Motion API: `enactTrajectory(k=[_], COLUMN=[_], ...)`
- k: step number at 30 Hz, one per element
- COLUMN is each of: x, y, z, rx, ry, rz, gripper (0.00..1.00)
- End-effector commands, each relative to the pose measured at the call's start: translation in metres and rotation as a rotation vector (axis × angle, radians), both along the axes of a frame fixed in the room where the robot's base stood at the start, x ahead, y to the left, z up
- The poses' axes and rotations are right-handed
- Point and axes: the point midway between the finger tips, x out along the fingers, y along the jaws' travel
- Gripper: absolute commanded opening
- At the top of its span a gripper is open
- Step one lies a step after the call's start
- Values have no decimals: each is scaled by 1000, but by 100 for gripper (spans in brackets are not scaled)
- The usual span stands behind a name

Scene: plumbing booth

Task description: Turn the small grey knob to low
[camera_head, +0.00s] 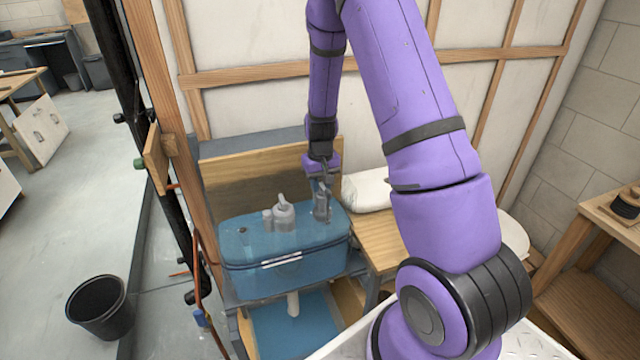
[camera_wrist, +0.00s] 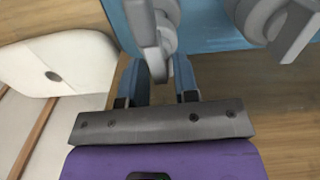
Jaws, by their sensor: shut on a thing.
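A blue box-shaped unit (camera_head: 285,262) carries grey fittings on its top. My gripper (camera_head: 321,182) points down over the right part of that top. It is shut on a grey knob (camera_head: 321,206) there. In the wrist view, the fingers (camera_wrist: 165,68) close around the lower end of this grey knob (camera_wrist: 152,28), which stands by the blue surface. Part of the knob is hidden by the fingers. Any low marking or pointer is too small to tell.
Another grey fitting with a handle (camera_head: 284,214) stands left of the held knob; it also shows in the wrist view (camera_wrist: 282,22). A wooden board (camera_head: 235,180) rises behind the unit. A white object (camera_head: 368,190) lies on the wooden bench (camera_head: 385,240) to the right.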

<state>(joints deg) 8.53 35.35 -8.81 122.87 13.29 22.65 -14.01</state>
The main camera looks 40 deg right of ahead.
Motion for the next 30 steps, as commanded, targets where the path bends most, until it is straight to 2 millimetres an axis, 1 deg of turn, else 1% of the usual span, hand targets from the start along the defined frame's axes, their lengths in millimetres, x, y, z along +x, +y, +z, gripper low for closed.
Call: enactTrajectory(k=[7,19,20,21,30], x=[1,1,0,0,0], y=[-1,-1,-1,-1,-1], z=[0,0,0,0,2], rx=[0,0,0,0,0], ry=[-2,-2,-2,-2,-1], rz=[-46,-51,-51,-51,-50], gripper=[5,5,33,39,39])
